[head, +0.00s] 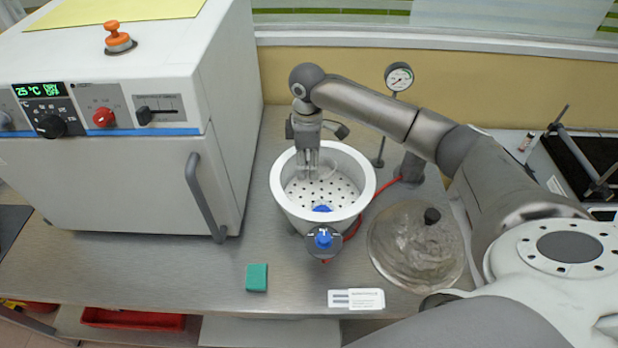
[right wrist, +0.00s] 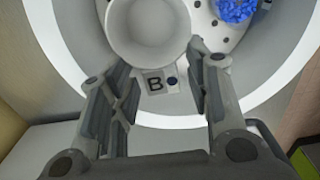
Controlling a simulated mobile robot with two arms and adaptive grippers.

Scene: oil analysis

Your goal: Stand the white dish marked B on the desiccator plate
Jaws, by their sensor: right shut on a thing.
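The desiccator plate (head: 325,196) is a white perforated disc inside the open round desiccator bowl (head: 283,193). My right gripper (head: 308,170) reaches down into the back of the bowl. In the right wrist view, the round white dish (right wrist: 148,30) has a tab marked B (right wrist: 155,85) with a dark blue dot beside it. The right gripper (right wrist: 158,68) is shut on this dish at the tab, with a finger on either side. Whether the dish touches the plate cannot be told. My left gripper is not in view.
Blue granules (right wrist: 237,8) are in the bowl beside the dish. A clear lid (head: 415,250) with a dark knob lies right of the bowl. A white oven (head: 110,180) stands at left, a gauge (head: 399,77) behind, and a green block (head: 257,278) in front. The bench front-left is clear.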

